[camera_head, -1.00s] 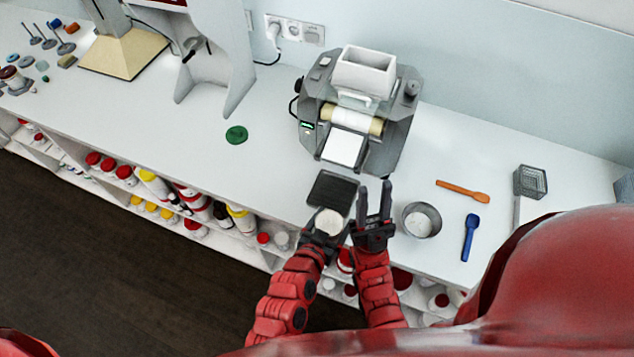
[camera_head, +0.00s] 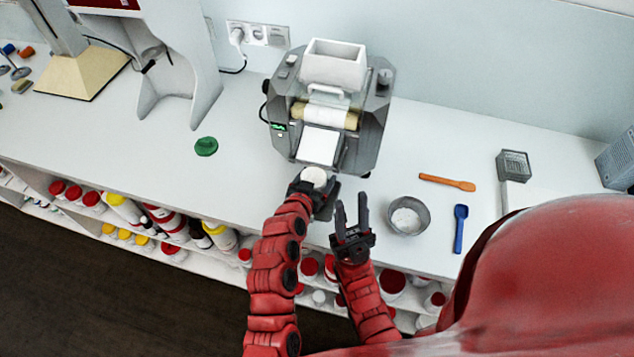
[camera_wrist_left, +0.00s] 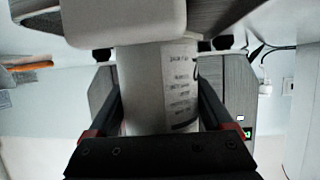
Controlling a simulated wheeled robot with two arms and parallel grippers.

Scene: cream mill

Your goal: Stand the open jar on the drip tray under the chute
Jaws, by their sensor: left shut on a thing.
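My left gripper (camera_head: 314,185) is shut on the open jar (camera_head: 314,177), a white jar with a pale round mouth. It holds the jar over the dark drip tray (camera_head: 331,190), just in front of the mill's white chute (camera_head: 318,145). My arm and the jar hide most of the tray, and I cannot tell whether the jar touches it. In the left wrist view the labelled jar (camera_wrist_left: 158,88) is between the fingers, with a white block above it. My right gripper (camera_head: 352,215) is open and empty, right of the tray by the counter's front edge.
The grey mill (camera_head: 332,105) stands behind the tray. A green lid (camera_head: 206,146) lies to the left. A metal bowl with white contents (camera_head: 408,216), an orange spatula (camera_head: 447,182) and a blue spoon (camera_head: 460,228) are to the right. Bottles fill shelves below.

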